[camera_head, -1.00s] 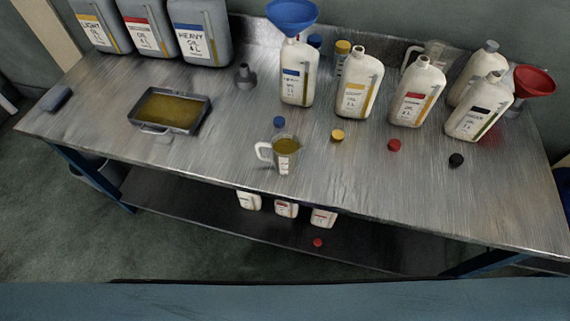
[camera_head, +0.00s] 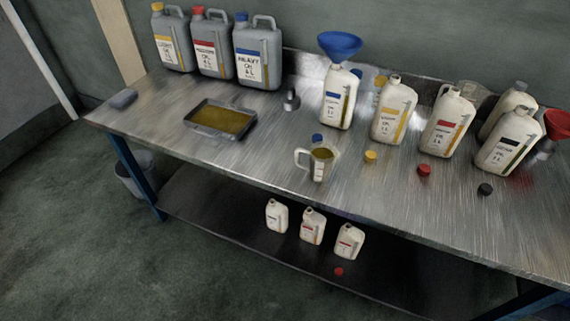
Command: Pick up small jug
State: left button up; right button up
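The small jug (camera_head: 322,165) stands upright on the metal workbench (camera_head: 250,158), near its front edge. It is clear, with a handle on its left side, and holds yellow-brown oil. A blue cap (camera_head: 317,138) lies just behind it. Neither of my grippers shows in the head view, and nothing touches the jug.
A tray of oil (camera_head: 222,119) lies left of the jug. A white bottle with a blue funnel (camera_head: 340,45) and several other white bottles (camera_head: 394,112) stand behind and right. Grey canisters (camera_head: 258,55) stand at the back left. Small bottles (camera_head: 312,226) stand on the lower shelf.

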aim_at(323, 154)
jog(key=u, duration=1.65)
jog(key=i, duration=1.4)
jog(key=z, duration=2.15)
